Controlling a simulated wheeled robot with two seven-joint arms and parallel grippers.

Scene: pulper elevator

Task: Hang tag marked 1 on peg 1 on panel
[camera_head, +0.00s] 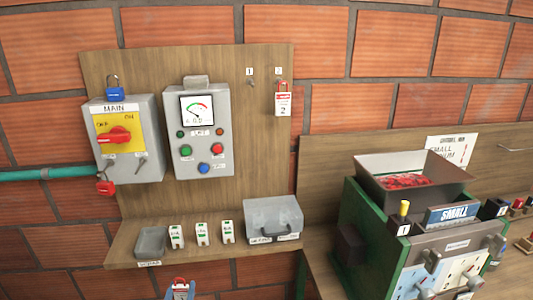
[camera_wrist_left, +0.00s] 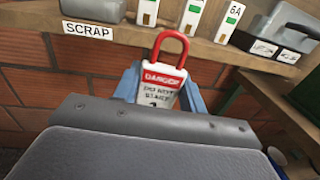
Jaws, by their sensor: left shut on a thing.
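A danger tag (camera_wrist_left: 160,88) with a red hoop and a red and white face is held between the blue fingers of my left gripper (camera_wrist_left: 161,92). Its lower edge and number are mostly hidden by the gripper body. In the head view the left gripper (camera_head: 180,291) shows at the bottom edge, below the shelf, with the tag's red top between its fingers. Peg 1 (camera_head: 251,83) is bare on the wooden panel (camera_head: 245,130), under a label 1, up and to the right of the gripper. A tag marked 2 (camera_head: 283,104) hangs on the peg to its right. My right gripper is not in view.
The shelf (camera_head: 190,253) juts out above the gripper, holding a scrap tray (camera_head: 151,242), several white fuse-like blocks (camera_head: 201,234) and a grey case (camera_head: 273,220). A main switch box (camera_head: 126,140) and a button box (camera_head: 198,130) protrude left of peg 1. A green machine (camera_head: 365,240) stands at right.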

